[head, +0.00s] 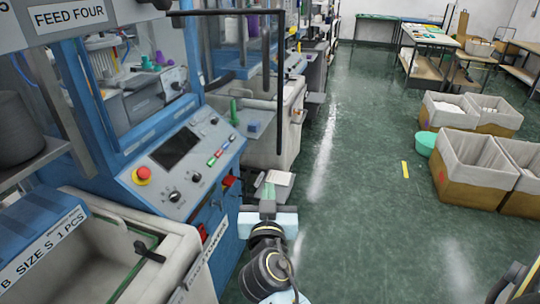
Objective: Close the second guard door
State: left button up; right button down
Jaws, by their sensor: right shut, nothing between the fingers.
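A guard door with a thin black frame (280,90) stands swung out from the blue knitting machine (150,140), over the aisle side. Its panel looks clear, and the machines behind show through it. My right gripper (268,190) is below the lower end of the door's outer upright, apart from it in the picture. Its fingers are together and empty, pointing away from me. I cannot tell its depth relative to the door. My left gripper is not in view.
The control panel (183,155) with a red stop button (141,176) is left of my gripper. A pale bin (130,260) is at lower left. Lined boxes (470,195) and a green tub (425,143) stand at right. The green aisle floor (355,190) between is clear.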

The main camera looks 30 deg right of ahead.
aim_at(270, 150)
jog(key=p+x, duration=0.4)
jog(key=x, duration=0.9)
jog(key=shift+r, duration=0.1)
jog(key=shift+w+d, duration=0.3)
jog(key=shift+w, duration=0.05)
